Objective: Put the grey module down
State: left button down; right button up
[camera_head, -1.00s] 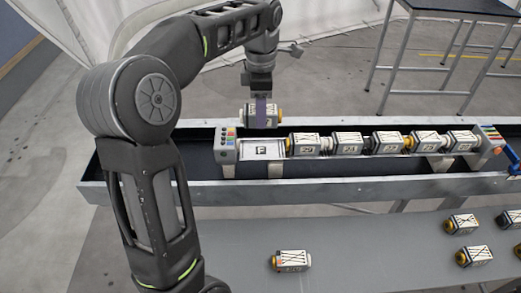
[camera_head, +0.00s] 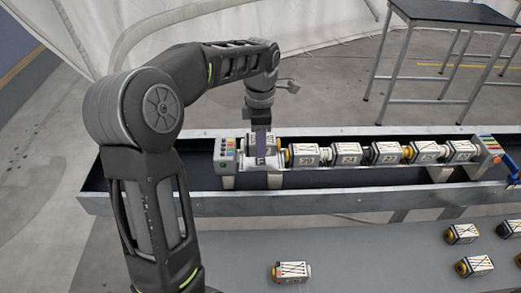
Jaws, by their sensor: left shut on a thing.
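The grey module (camera_head: 270,143) has pale label faces and a yellow end, and is gripped by my left gripper (camera_head: 261,146). The gripper points down and is shut on it. The module is at the left end of the rack (camera_head: 227,155), over the slot with the "F" label, in line with the row of modules. The gripper hides part of it, and I cannot tell whether it is fully seated. My right gripper is not in view.
Several similar modules (camera_head: 346,154) fill the rack to the right, inside a long metal trough (camera_head: 330,203). More modules lie loose on the grey bench in front, one (camera_head: 291,272) near the middle. A dark-topped table (camera_head: 450,12) stands behind.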

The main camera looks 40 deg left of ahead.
pick_arm(q)
notch_tip(320, 180, down, 3)
jog(key=shift+f, duration=0.3)
jog(key=shift+f, duration=0.15)
jog(key=c, duration=0.8)
grip_release()
